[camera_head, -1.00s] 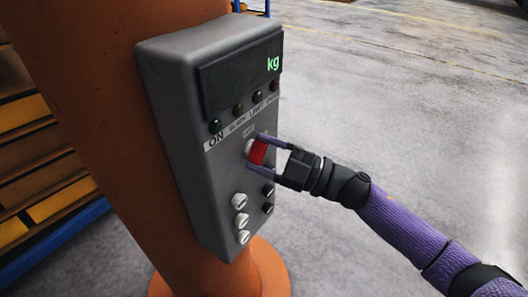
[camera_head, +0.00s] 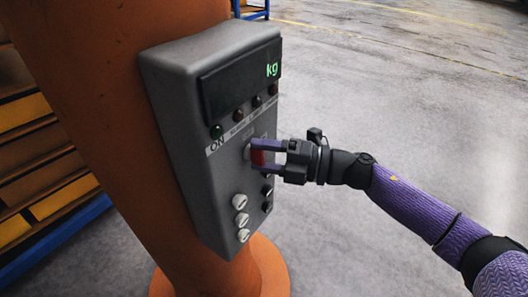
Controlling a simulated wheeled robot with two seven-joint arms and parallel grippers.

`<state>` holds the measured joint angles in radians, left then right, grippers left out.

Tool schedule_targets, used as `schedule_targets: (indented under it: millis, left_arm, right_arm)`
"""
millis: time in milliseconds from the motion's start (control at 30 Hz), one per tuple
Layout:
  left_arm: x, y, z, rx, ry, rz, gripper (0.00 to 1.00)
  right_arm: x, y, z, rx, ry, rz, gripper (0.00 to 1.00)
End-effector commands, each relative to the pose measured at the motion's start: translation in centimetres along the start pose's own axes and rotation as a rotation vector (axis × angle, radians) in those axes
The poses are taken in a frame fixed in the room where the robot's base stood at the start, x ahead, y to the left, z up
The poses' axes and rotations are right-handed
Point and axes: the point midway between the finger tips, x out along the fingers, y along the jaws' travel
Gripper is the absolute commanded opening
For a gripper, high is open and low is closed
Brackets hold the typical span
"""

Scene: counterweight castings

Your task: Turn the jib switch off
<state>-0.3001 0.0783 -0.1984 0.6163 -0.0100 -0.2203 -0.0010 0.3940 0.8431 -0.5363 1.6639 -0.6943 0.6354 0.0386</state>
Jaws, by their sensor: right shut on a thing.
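The jib switch is a red knob (camera_head: 257,157) on the front of a grey control box (camera_head: 185,150). My right gripper (camera_head: 260,158) comes in from the right, with one finger above the red knob and one below. It is shut on the knob, and the fingers hide part of it. The knob's exact angle is hard to tell. The box's dark display (camera_head: 240,75) shows green "kg". The label "ON" stands below a green lamp (camera_head: 216,131) in the lamp row. My left gripper is not in view.
The box is mounted on a thick orange column (camera_head: 110,110). Several white buttons (camera_head: 240,202) and dark ones sit below the knob. A shelf with yellow boxes (camera_head: 62,197) stands at the left. The grey floor (camera_head: 400,110) to the right is clear.

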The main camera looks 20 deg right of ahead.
Motion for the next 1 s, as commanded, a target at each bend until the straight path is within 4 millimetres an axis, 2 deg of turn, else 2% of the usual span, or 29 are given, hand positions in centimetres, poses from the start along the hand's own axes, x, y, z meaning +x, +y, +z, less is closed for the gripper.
schedule_targets:
  millis: [533, 567, 700, 1000]
  left_arm:
    - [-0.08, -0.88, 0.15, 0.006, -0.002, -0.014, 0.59]
    - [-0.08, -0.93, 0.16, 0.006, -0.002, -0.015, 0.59]
    - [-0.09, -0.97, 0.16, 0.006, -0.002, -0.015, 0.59]
    - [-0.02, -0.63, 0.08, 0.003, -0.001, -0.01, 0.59]
  right_arm:
    - [-0.01, -0.12, -0.02, -0.019, 0.0, -0.01, 0.03]
    - [-0.01, -0.11, -0.02, -0.019, 0.0, -0.01, 0.68]
    - [0.0, -0.08, -0.02, -0.018, 0.0, -0.009, 0.97]
    - [-0.18, -0.09, 0.0, -0.017, -0.001, -0.009, 0.97]
